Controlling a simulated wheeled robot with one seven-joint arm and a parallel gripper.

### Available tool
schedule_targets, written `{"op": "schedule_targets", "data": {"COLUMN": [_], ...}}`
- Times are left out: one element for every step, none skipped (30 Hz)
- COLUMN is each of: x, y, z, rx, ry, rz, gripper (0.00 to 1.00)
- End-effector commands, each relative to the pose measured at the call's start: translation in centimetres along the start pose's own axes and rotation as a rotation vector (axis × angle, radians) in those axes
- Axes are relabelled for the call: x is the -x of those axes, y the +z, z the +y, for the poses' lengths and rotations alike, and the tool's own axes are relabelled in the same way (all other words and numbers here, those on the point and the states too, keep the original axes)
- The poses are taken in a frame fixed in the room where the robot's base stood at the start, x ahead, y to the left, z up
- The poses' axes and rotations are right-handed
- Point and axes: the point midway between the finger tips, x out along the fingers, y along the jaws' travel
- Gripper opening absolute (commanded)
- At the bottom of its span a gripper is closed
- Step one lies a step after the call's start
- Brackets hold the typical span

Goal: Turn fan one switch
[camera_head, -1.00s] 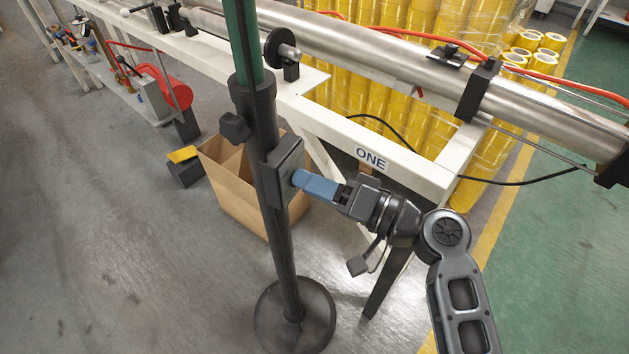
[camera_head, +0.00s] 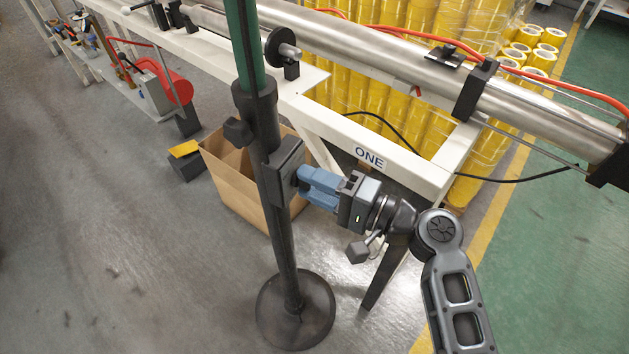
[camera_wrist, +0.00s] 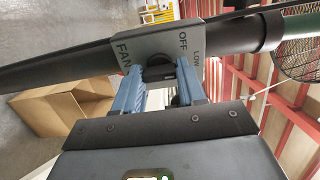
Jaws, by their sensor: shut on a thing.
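The fan's switch box (camera_head: 286,165) is a dark box on the black fan pole (camera_head: 274,200). In the wrist view the box (camera_wrist: 150,43) carries the words FAN, OFF and LOW. A dark round knob (camera_wrist: 158,68) sits on its face, partly hidden between the fingers. My gripper (camera_head: 303,182) meets the box from the right in the head view. Its two blue fingers (camera_wrist: 158,85) stand on either side of the knob and are shut on it. The fan's guard (camera_wrist: 298,58) shows at the right of the wrist view.
A white frame labelled ONE (camera_head: 369,157) stands behind the pole and carries a steel roller (camera_head: 400,60). An open cardboard box (camera_head: 235,185) is behind the pole. The round pole base (camera_head: 296,312) is on the floor.

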Motion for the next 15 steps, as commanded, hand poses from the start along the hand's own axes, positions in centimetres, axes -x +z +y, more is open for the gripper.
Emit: {"op": "schedule_targets", "data": {"x": [0.08, 0.09, 0.09, 0.09, 0.09, 0.09, 0.09, 0.09, 0.09, 0.09, 0.09, 0.08, 0.08, 0.07, 0.06], "y": [-0.07, -0.07, -0.07, -0.07, -0.07, -0.07, -0.07, -0.07, -0.08, -0.08, -0.08, -0.07, -0.06, -0.06, -0.05], "z": [0.13, 0.13, 0.13, 0.14, 0.14, 0.14, 0.14, 0.14, 0.14, 0.15, 0.15, 0.14, 0.13, 0.12, 0.10], "rx": [-0.003, -0.003, -0.003, -0.003, -0.003, -0.003, -0.003, -0.003, -0.003, -0.003, -0.002, -0.002, -0.002, -0.002, -0.002], "ry": [0.002, 0.002, 0.002, 0.002, 0.002, 0.002, 0.002, 0.002, 0.002, 0.002, 0.002, 0.002, 0.001, 0.001, 0.001], "rz": [0.003, 0.003, 0.003, 0.003, 0.003, 0.003, 0.003, 0.003, 0.003, 0.003, 0.003, 0.003, 0.003, 0.002, 0.002], "gripper": [0.10, 0.10, 0.10, 0.10, 0.10, 0.10, 0.10, 0.10, 0.10, 0.41, 0.44, 0.48, 0.51, 0.54, 0.58]}}
